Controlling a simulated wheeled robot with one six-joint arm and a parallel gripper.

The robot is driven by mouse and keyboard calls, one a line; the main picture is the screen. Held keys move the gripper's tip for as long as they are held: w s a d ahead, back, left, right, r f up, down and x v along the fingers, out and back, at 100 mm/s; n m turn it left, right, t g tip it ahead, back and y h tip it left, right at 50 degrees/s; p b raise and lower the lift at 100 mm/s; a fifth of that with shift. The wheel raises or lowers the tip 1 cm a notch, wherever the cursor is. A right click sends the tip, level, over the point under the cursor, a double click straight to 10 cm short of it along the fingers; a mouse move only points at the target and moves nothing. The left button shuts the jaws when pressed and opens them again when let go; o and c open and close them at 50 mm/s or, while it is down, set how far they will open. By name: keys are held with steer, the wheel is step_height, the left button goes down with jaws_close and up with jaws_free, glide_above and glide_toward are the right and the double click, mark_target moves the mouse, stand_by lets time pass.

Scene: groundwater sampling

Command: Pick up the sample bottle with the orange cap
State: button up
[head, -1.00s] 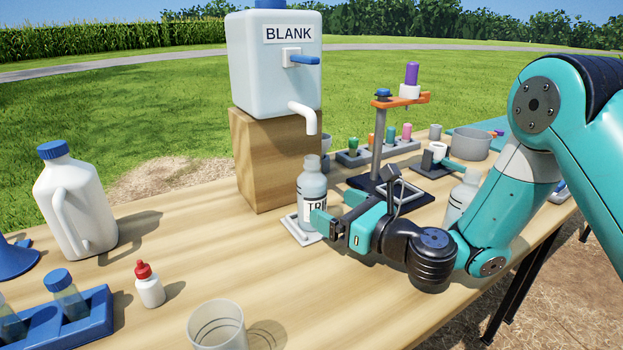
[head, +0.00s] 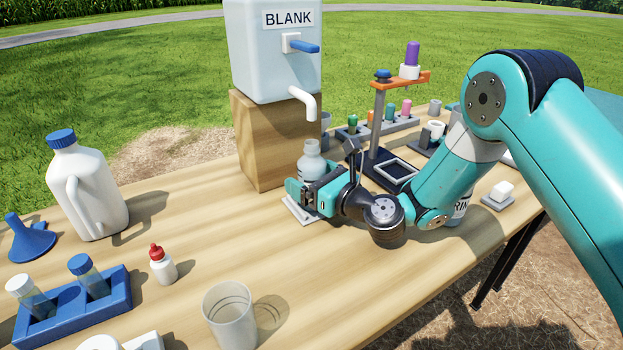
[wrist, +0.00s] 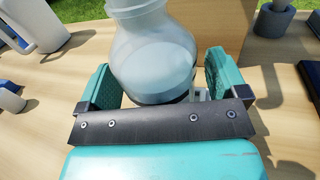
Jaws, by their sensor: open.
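A translucent grey sample bottle (head: 311,160) stands upright on a small white square pad (head: 299,212) below the dispenser spout. No orange cap shows on it; its neck looks bare grey. My gripper (head: 308,188) is open around its body, one finger on each side. In the wrist view the bottle (wrist: 150,55) stands between the two teal fingers of my gripper (wrist: 158,80), with its top cut off by the frame. A small orange-topped item (head: 370,116) sits in the grey rack at the back.
The BLANK dispenser (head: 272,60) stands on a wooden block (head: 270,145) just behind the bottle. A stand with an orange arm (head: 402,82) is to the right. A bottle labelled RIN (head: 461,207) is partly hidden by my arm.

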steer(key=c, duration=1.1)
steer(key=shift+c, duration=0.7)
steer(key=shift+r, duration=0.1)
steer(key=shift+r, duration=0.1)
